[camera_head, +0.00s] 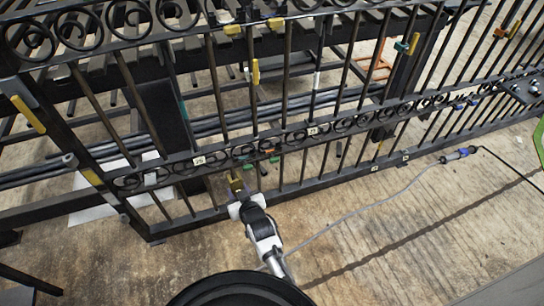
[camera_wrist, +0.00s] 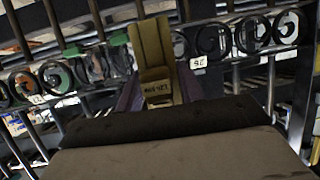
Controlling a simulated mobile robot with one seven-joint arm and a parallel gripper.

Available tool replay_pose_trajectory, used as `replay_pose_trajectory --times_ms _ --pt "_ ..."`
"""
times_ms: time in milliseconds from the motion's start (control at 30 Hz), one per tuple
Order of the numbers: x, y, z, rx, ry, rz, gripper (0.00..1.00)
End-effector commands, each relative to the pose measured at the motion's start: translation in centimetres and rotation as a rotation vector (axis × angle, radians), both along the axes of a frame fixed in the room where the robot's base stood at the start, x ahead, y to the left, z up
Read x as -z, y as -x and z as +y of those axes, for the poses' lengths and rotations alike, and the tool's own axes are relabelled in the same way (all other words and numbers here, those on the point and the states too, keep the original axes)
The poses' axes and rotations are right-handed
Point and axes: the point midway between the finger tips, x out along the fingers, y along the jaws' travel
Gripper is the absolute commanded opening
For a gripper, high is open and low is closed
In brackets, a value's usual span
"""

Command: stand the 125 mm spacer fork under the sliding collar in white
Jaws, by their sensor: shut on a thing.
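My gripper (camera_head: 238,199) is in front of the lower part of the black scroll gate (camera_head: 232,153). It is shut on a yellow-olive spacer fork (camera_head: 235,182). In the wrist view the fork (camera_wrist: 152,45) stands up between the fingers, with a marking that seems to read 125 mm; the gripper (camera_wrist: 158,95) shows around its base. A pale band (camera_head: 317,79) on an upright bar above the scroll rail may be the white sliding collar; I cannot tell for sure. It is above and right of my gripper. The fork appears apart from it.
Other yellow pieces, such as one (camera_head: 255,71), sit on the gate. Green pieces (camera_wrist: 118,38) show near the scroll rail. Small number tags (camera_head: 198,161) mark the rail. A grey cable (camera_head: 365,208) lies on the floor. Bare concrete (camera_head: 400,240) lies in front of the gate.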

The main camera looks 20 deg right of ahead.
Motion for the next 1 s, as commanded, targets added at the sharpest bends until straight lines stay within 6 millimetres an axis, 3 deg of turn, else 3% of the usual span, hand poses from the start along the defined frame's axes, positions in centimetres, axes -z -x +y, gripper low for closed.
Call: replay_pose_trajectory --times_ms 300,500,700,1000 --pt "-5.1 -1.4 -6.9 0.101 -0.007 -0.011 0.0" --pt "-8.0 -2.1 -10.3 0.112 -0.003 -0.009 0.0" --pt "-9.6 -2.3 -12.0 0.112 -0.001 -0.007 0.0" --pt "-9.7 -2.2 -12.3 0.11 0.0 -0.004 0.0"
